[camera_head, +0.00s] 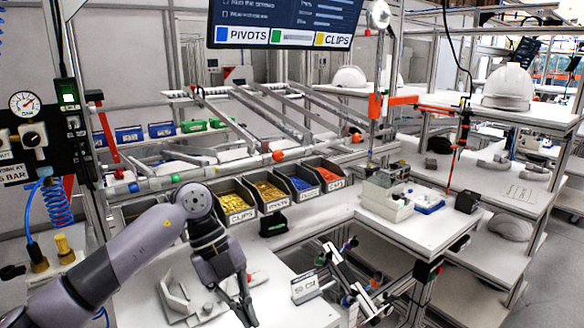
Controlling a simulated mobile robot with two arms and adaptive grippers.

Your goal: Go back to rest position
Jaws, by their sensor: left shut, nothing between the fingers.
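My left gripper (243,308) hangs at the bottom of the head view, over the white worktop (297,312). Its arm comes in from the lower left, and its fingers point down. The fingers are shut and I see nothing between them. It is apart from the row of parts bins behind it. My right gripper is not in view.
Dark bins with labelled fronts, including clips (240,216) and pivots (273,205), stand behind the gripper. A grey fixture (176,300) lies left of it. White helmet shells (507,88) sit on shelves at the right.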

